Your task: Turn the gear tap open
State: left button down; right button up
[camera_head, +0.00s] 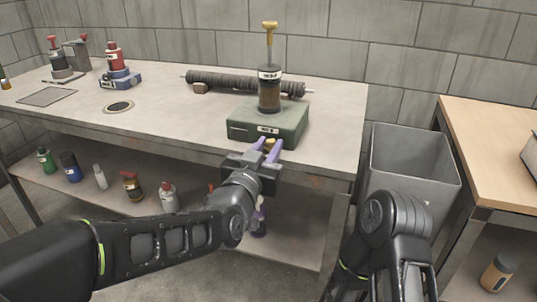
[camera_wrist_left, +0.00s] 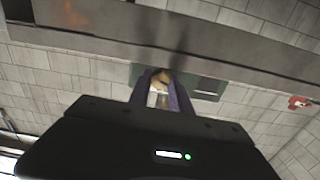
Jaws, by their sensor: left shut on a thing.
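A green box (camera_head: 250,122) with a labelled front stands near the front edge of the table, carrying a dark cylinder (camera_head: 269,92) with a brass plunger rod on top. A small brass tap (camera_head: 270,142) sits low on the box's front. My left gripper (camera_head: 268,147) has its purple fingers shut on the tap. In the left wrist view the fingers (camera_wrist_left: 160,92) close around the brass piece (camera_wrist_left: 161,77), with a pale part between them. The tap's gear shape is too small to make out. My right arm shows at the lower right, but its gripper is out of view.
The grey table (camera_head: 160,112) holds a dark ribbed tube (camera_head: 245,84) behind the box, a blue-based device with a red top (camera_head: 120,77) and a round dark disc (camera_head: 118,107). Several bottles stand on the shelf below. A grey bin (camera_head: 408,165) stands right of the table.

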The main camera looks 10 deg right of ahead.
pick_arm(q)
jog(key=shift+f+n+b, duration=0.15)
jog(key=shift+n+b, duration=0.65)
jog(key=shift+n, duration=0.3)
jog(key=shift+n+b, duration=0.4)
jog(key=shift+n, duration=0.2)
jog(key=c, duration=1.2)
grip_release()
jog(key=p+v, duration=0.1)
jog(key=v, duration=0.6)
jog(key=shift+s+a, duration=0.3)
